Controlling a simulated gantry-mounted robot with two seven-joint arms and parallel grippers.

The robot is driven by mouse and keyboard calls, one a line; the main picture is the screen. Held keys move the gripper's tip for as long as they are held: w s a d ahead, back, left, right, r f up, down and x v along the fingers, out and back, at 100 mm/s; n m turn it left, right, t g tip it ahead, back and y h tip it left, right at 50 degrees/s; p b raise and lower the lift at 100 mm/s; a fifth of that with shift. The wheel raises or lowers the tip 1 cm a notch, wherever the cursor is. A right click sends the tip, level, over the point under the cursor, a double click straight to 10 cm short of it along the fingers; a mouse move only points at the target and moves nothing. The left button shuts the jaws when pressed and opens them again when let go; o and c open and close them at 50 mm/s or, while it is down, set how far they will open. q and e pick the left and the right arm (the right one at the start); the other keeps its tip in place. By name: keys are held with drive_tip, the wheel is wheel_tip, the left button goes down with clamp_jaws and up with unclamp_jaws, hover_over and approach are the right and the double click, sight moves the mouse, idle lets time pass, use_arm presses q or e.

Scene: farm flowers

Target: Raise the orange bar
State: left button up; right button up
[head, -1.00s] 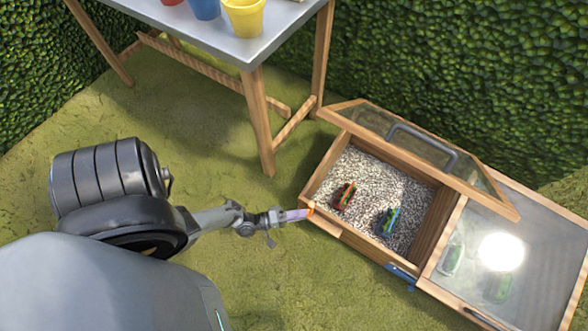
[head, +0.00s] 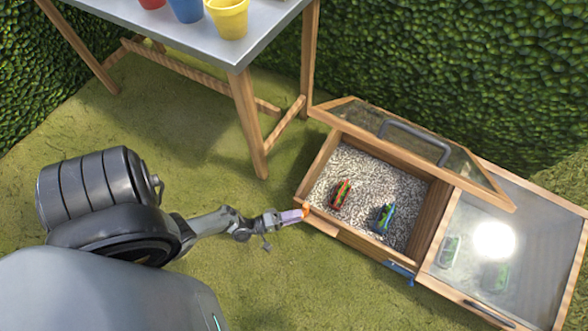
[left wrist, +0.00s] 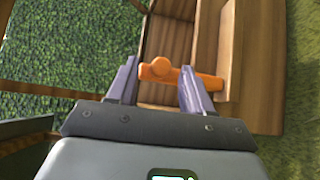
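In the head view the left gripper (head: 294,215) reaches that corner. My right gripper is out of view.
The gravel-filled box (head: 322,228) has a raised glass lid (head: 400,140) and holds two small plant trays. A blue latch (head: 402,271) is on its front. A closed glass-topped box (head: 540,260) adjoins at right. A table (head: 245,55) with pots stands behind. Grass is clear in front.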

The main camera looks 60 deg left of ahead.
use_arm(q)
drive_tip(key=v, duration=1)
drive_tip(key=shift+s, duration=0.4)
drive_tip(key=shift+a, duration=0.1)
